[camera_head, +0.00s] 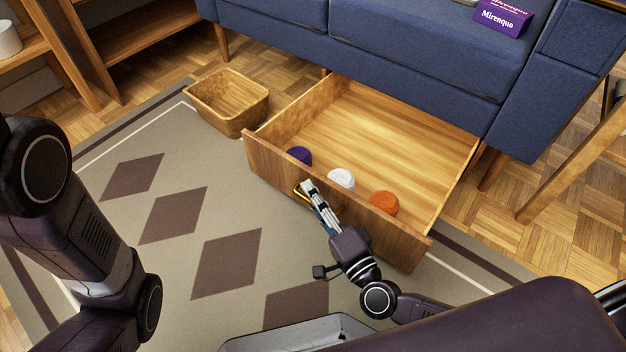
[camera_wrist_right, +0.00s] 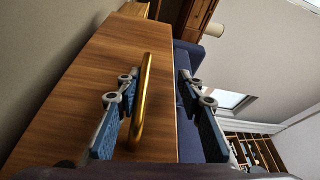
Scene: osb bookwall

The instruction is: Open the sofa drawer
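The wooden sofa drawer (camera_head: 410,130) stands pulled well out from under the blue sofa (camera_head: 400,45). Its brass handle (camera_head: 301,194) is on the front panel (camera_head: 275,170). My right gripper (camera_head: 308,190) is at this handle. In the right wrist view, the gold handle (camera_wrist_right: 144,100) lies between the two spread fingers of my right gripper (camera_wrist_right: 158,80), nearer the left one, with a clear gap to the right one. My left arm shows at the left, but its gripper is out of view.
A purple box (camera_head: 497,17) is on the sofa.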

